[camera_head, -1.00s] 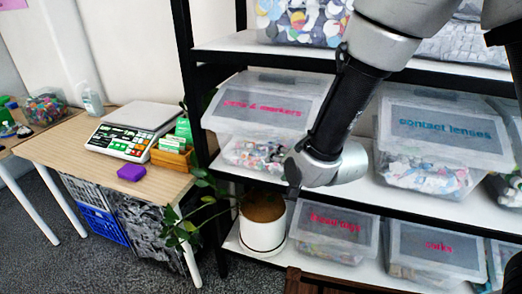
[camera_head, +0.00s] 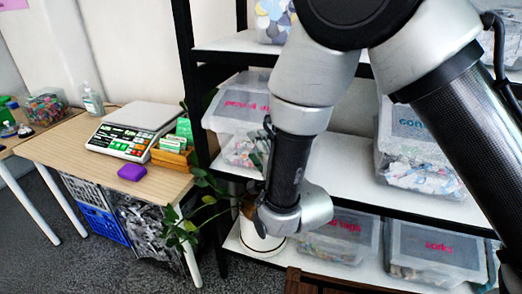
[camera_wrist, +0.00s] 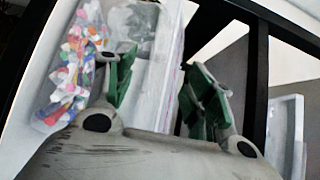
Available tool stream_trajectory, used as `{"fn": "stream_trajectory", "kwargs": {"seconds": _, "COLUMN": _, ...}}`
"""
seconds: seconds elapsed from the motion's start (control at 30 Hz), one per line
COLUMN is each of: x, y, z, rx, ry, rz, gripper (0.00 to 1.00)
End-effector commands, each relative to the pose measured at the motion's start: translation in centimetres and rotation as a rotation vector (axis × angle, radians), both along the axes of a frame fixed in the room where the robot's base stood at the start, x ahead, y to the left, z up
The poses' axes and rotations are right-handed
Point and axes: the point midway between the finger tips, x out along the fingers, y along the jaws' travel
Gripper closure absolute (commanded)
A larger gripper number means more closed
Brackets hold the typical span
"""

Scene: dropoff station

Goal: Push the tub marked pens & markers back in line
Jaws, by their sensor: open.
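The tub marked pens & markers (camera_head: 222,122) is a clear bin with a pale lid and pink lettering, at the left end of the middle shelf. Its front left corner overlaps the black shelf post in the head view. My arm hides its right part. In the wrist view its side, with colourful contents, shows at the left (camera_wrist: 68,75). My gripper (camera_wrist: 163,88) has its two green-padded fingers spread apart with nothing held between them. It is by the tub's front; I cannot tell whether it touches. In the head view the gripper is mostly hidden behind my wrist.
The contact lenses tub (camera_head: 415,160) stands to the right on the same shelf (camera_head: 345,165), with bare shelf between. Below are a white plant pot (camera_head: 258,240) and more tubs (camera_head: 435,250). A table with a scale (camera_head: 130,133) stands left.

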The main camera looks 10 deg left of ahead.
Motion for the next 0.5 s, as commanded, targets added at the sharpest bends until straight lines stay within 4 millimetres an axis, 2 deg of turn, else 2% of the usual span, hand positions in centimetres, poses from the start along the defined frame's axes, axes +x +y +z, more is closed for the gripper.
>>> {"fn": "stream_trajectory", "kwargs": {"seconds": 0.3, "x": 3.8, "y": 3.0, "z": 0.0, "rx": 0.001, "ry": -0.001, "rz": 0.000, "gripper": 0.46}}
{"fn": "stream_trajectory", "kwargs": {"seconds": 0.5, "x": 5.0, "y": 4.0, "z": 0.0, "rx": -0.002, "ry": 0.000, "rz": -0.001, "gripper": 0.46}}
